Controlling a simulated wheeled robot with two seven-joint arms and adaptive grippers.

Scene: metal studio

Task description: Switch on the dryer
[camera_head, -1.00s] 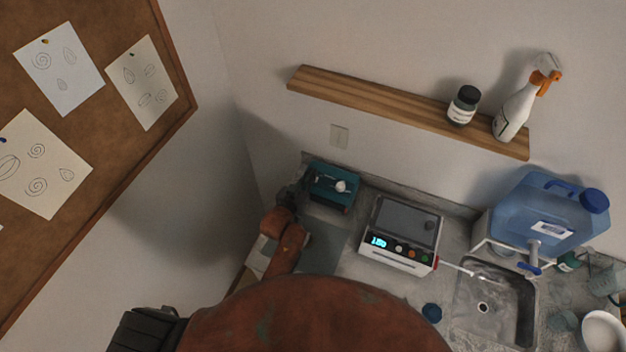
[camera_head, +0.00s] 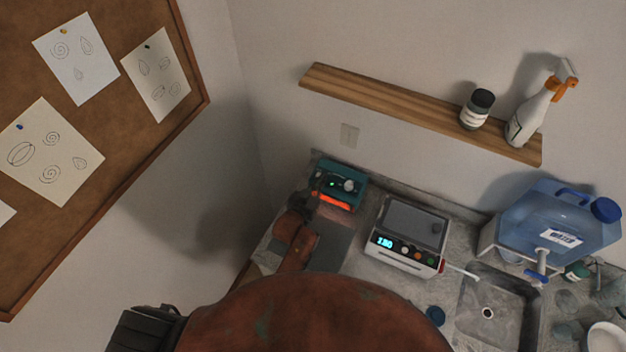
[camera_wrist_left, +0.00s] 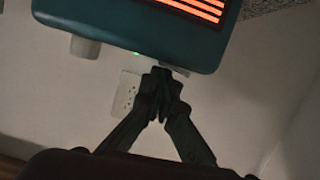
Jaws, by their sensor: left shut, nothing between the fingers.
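The dryer (camera_head: 345,172) is a teal box at the back left of the counter in the head view. Its underside glows orange-red and a small green light shows on its front, beside a pale knob. In the left wrist view the dryer (camera_wrist_left: 130,28) fills the top, with glowing bars, the green light and the knob. My left gripper (camera_head: 315,190) is at the dryer's left front in the head view. In the left wrist view the left gripper (camera_wrist_left: 163,82) is shut and empty, its tips just by the front edge near the green light; contact is unclear. My right gripper is out of view.
A white device with a lit display (camera_head: 398,250) stands right of the dryer. Further right are a sink (camera_head: 488,312) and a blue water container (camera_head: 550,222). A wooden shelf (camera_head: 400,104) with a jar and spray bottle hangs above. A corkboard is on the left wall.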

